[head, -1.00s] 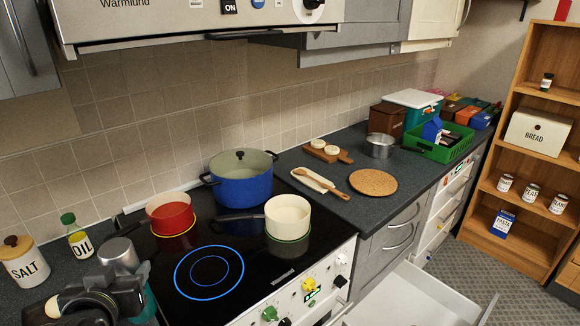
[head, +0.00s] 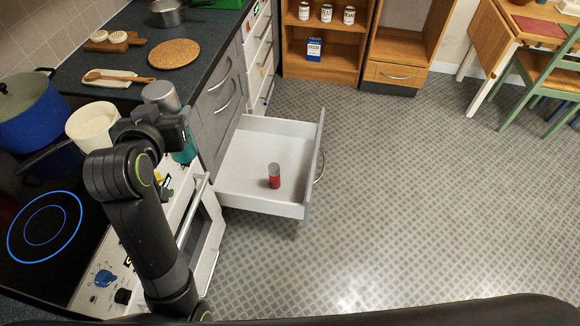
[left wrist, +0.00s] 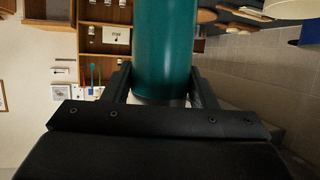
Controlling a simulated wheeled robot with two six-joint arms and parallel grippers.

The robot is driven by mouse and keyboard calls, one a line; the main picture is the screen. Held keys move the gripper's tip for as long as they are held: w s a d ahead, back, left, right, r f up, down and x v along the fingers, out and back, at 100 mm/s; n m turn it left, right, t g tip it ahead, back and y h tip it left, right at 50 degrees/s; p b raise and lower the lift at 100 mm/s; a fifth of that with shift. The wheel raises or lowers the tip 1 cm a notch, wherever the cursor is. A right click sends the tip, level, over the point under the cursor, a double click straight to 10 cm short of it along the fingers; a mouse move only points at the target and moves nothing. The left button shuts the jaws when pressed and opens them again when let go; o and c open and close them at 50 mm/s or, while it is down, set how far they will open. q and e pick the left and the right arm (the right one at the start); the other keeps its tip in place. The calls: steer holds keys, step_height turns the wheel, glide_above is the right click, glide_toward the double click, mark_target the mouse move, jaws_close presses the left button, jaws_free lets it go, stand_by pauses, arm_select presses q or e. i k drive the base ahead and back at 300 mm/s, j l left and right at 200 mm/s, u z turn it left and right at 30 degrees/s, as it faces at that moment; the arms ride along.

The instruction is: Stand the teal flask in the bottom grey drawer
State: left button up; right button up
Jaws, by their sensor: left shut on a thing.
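The open grey drawer (head: 245,150) with a white inside is to the right of the flask and lower down. My right gripper is not in view.
A red can with a grey top (head: 274,180) stands in the drawer, near its front right; the rest of the drawer floor is clear. A cream pot (head: 92,127) and a blue pot (head: 32,112) stand on the stove. Open patterned floor (head: 400,190) lies to the right.

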mark_target(283, 156)
steer(key=i+l+z, duration=0.35)
steer(key=i+z, duration=0.35)
steer(key=i, duration=0.15)
steer(key=i+l, duration=0.15)
steer(key=i, duration=0.25)
steer(key=i+l, duration=0.1)
steer(key=i, duration=0.35)
